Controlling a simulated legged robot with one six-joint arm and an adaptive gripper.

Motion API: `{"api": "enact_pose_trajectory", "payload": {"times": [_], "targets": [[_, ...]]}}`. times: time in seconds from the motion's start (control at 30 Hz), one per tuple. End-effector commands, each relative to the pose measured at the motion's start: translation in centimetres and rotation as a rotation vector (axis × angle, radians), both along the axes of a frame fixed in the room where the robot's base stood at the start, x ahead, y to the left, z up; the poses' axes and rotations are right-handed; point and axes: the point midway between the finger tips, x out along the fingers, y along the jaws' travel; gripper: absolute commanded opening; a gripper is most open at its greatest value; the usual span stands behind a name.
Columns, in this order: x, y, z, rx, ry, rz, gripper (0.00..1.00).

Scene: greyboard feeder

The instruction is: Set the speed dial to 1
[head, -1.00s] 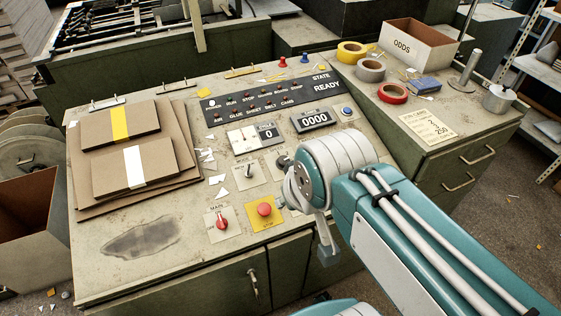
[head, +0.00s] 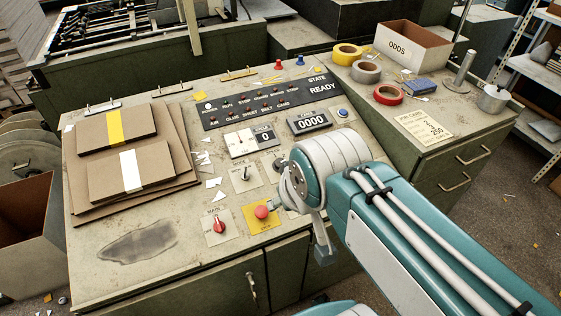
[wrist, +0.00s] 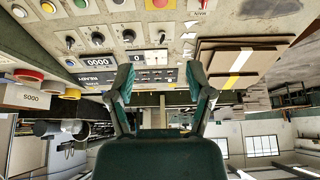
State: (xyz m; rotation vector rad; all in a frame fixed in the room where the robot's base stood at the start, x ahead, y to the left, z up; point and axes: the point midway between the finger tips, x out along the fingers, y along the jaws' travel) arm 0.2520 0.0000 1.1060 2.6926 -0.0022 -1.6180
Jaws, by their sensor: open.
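The speed dial is mostly or wholly hidden behind my arm in the head view; only part of its label plate shows. The mode switch also shows in the head view (head: 244,174). My gripper (wrist: 160,84) is open and empty in the wrist view, its two green fingers wide apart, apart from the dials. In the head view its fingers are hidden behind my arm.
A red stop button (head: 261,211) on a yellow plate and a red main switch (head: 219,226) lie near the front edge. The counter (head: 310,121) reads 0000 and the state panel (head: 270,98) READY. Cardboard stacks (head: 130,173) lie left, tape rolls (head: 388,95) right.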

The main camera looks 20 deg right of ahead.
Motion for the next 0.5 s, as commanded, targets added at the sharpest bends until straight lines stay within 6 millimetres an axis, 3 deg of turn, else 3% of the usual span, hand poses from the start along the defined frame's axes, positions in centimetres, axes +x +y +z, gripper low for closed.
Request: {"api": "enact_pose_trajectory", "payload": {"times": [0.17,0.5], "targets": [[2.9,-0.6,0.7,-0.002,0.052,-0.017,0.84],[11.3,-2.8,0.6,0.000,0.184,-0.061,0.84]]}}
